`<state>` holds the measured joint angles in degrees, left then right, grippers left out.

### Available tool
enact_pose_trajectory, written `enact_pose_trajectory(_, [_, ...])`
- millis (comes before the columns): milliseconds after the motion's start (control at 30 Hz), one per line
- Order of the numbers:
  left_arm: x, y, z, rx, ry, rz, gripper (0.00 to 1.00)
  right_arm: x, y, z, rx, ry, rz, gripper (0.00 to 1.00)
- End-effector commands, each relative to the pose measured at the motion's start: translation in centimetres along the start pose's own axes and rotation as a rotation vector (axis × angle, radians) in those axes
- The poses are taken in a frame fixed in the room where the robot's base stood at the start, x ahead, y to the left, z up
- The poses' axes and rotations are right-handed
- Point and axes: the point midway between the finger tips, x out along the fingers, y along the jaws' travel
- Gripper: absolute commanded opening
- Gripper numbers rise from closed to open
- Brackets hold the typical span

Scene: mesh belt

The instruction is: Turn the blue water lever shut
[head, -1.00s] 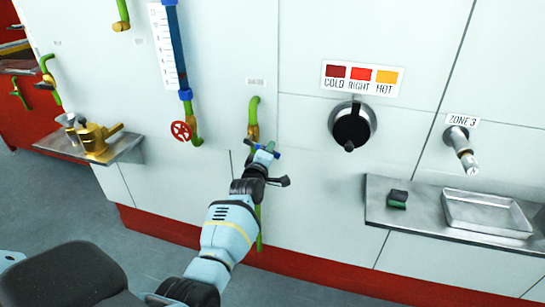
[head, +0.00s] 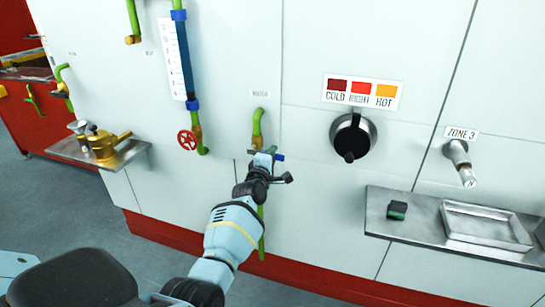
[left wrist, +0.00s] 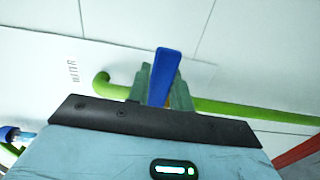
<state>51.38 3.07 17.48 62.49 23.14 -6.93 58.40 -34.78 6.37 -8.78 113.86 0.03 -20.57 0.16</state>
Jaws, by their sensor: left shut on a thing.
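The blue water lever (left wrist: 165,72) stands between the two green fingers of my left gripper (left wrist: 161,88) in the left wrist view. The gripper is shut on it. The lever sits on a green pipe (left wrist: 240,107) that runs along the white wall, with a small WATER label beside it. In the head view my left gripper (head: 263,162) is at the pipe below the label, and a bit of blue shows at its right side. The gripper hides most of the lever there. My right gripper is not in view.
A red handwheel (head: 187,140) and a sight tube (head: 185,60) are left of the lever. A black dial (head: 352,137) is to the right. Steel shelves stick out at left (head: 135,150) and right (head: 378,222), the right one holding a tray (head: 485,226).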

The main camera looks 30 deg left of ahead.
Motion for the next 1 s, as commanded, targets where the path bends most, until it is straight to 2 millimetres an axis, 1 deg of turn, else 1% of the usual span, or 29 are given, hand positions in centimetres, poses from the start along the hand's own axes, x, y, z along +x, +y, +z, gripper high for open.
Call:
enact_pose_trajectory(67, [0.0, 0.0, 0.1, 0.001, -0.001, -0.001, 0.0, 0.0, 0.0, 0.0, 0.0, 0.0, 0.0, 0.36])
enact_pose_trajectory(100, [0.0, 0.0, 0.1, 0.001, -0.001, -0.001, 0.25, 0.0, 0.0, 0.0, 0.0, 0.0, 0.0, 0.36])
enact_pose_trajectory(233, [0.0, 0.0, 0.0, 0.001, -0.001, -0.001, 0.42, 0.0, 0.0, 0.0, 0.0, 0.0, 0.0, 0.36])
enact_pose_trajectory(267, [0.0, 0.0, 0.0, 0.001, -0.001, -0.001, 0.44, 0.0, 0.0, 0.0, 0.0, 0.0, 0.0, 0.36])
enact_pose_trajectory(500, [0.0, 0.0, 0.0, 0.001, 0.0, 0.0, 0.44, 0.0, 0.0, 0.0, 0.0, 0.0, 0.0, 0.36])
enact_pose_trajectory(633, [-0.5, 0.0, 0.1, 0.0, 0.0, 0.0, 0.44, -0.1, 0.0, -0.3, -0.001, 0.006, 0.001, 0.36])
enact_pose_trajectory(767, [-1.8, 0.2, 0.0, 0.0, 0.0, 0.002, 0.44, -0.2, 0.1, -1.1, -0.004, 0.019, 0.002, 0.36])
enact_pose_trajectory(1000, [-5.2, 0.3, 0.0, -0.001, 0.0, 0.004, 0.44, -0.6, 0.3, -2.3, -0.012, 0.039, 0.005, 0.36])
